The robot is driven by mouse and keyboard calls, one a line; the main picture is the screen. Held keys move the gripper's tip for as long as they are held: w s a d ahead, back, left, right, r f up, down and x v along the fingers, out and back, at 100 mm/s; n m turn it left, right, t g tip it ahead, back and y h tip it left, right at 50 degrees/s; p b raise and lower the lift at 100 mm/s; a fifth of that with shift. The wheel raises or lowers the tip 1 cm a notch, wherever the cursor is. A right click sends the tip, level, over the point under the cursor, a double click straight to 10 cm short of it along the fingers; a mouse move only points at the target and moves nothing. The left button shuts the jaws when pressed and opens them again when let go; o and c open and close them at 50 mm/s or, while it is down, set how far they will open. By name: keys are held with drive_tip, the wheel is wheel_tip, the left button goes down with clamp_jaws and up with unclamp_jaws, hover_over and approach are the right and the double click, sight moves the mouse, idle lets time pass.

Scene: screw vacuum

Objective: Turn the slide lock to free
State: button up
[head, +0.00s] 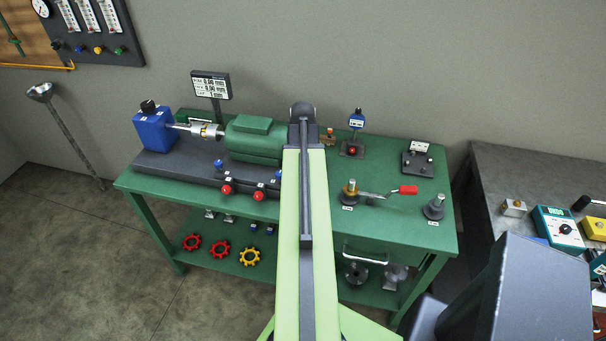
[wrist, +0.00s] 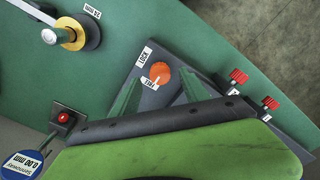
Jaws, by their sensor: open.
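The slide lock is an orange-red knob (wrist: 160,72) on a dark grey plate in the wrist view. One white label reading LOCK (wrist: 144,56) sits at its upper left, another reading FREE (wrist: 149,84) just below it. A small pointer shows at the knob's lower edge, too small to tell its exact setting. My gripper (wrist: 162,84) is open, its two green fingers spread on either side of the knob's near side. I cannot tell whether they touch it. In the head view my arm hides the knob and my gripper.
The green workbench (head: 400,225) carries a green motor (head: 255,140) left of my arm. Red knobs (wrist: 238,77) stand right of the lock. A red button (head: 352,151), a blue gauge (head: 356,121) and a red-handled crank (head: 408,190) stand to the right of my arm.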

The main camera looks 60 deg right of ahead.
wheel_tip(320, 180, up, 15)
drive_tip(key=p, duration=1.3)
drive_tip(key=shift+p, duration=0.35)
drive_tip(key=w+a+f+n+b, duration=0.2)
drive_tip(key=w+a+f+n, duration=0.1)
drive_tip(key=w+a, duration=0.65)
drive_tip(key=w+a+f+n+b, duration=0.2)
drive_tip(key=w+a+b, duration=0.1)
drive_tip(key=w+a, duration=0.65)
drive_tip(key=w+a+f+b, duration=0.1)
drive_tip(key=a+f+b, duration=0.1)
drive_tip(key=a, duration=1.3)
drive_tip(key=w+a+f+b, duration=0.1)
drive_tip(key=a+f+b, duration=0.1)
drive_tip(key=a, duration=1.4)
drive_tip(key=shift+w, duration=0.35)
